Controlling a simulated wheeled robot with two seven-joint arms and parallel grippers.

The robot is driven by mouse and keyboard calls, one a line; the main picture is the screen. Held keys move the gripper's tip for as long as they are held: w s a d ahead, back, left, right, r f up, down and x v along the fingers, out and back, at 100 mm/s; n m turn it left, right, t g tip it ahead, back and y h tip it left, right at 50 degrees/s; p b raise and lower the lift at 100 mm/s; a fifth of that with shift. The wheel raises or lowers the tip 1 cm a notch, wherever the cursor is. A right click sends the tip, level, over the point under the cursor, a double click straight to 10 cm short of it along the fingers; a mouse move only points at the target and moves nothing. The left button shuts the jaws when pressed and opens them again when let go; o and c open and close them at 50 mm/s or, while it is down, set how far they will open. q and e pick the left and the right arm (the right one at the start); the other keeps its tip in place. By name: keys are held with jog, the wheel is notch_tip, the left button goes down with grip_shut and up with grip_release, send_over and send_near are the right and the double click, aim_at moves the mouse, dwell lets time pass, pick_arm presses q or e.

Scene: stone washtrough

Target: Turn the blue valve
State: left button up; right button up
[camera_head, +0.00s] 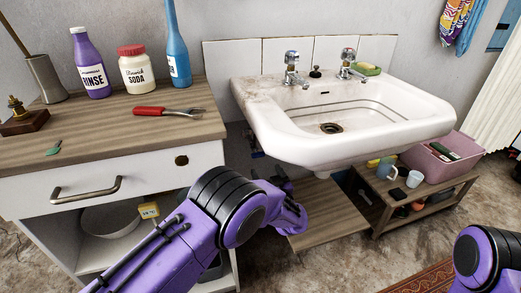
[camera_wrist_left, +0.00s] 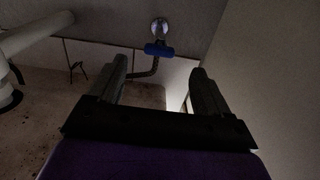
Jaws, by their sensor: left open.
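The blue valve (camera_wrist_left: 158,49) shows in the left wrist view, a short blue handle below a round chrome fitting on the wall, with a bent dark pipe beneath it. My left gripper (camera_wrist_left: 160,68) is open and empty, its two dark fingers pointing toward the valve, which appears beyond and between the fingertips, apart from them. In the head view my left arm (camera_head: 240,208) reaches low beside the cabinet toward the space under the sink; its fingers are hidden there. I cannot clearly make out the valve in the head view. My right gripper is out of view.
The white sink (camera_head: 345,120) overhangs the area. The wooden cabinet (camera_head: 100,150) stands close on the left, and a low wooden shelf (camera_head: 425,200) with cups on the right. A pale drain pipe (camera_wrist_left: 35,35) runs at the wrist view's left.

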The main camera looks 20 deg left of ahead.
aim_at(258, 157)
pick_arm(q)
jog(key=b+x, duration=0.7)
jog(key=x, duration=0.2)
jog(key=shift+a, duration=0.1)
jog(key=shift+w+a+r, duration=0.15)
jog(key=shift+a, duration=0.05)
jog(key=shift+w+r, duration=0.1)
jog(key=shift+r, duration=0.15)
jog(key=c, duration=1)
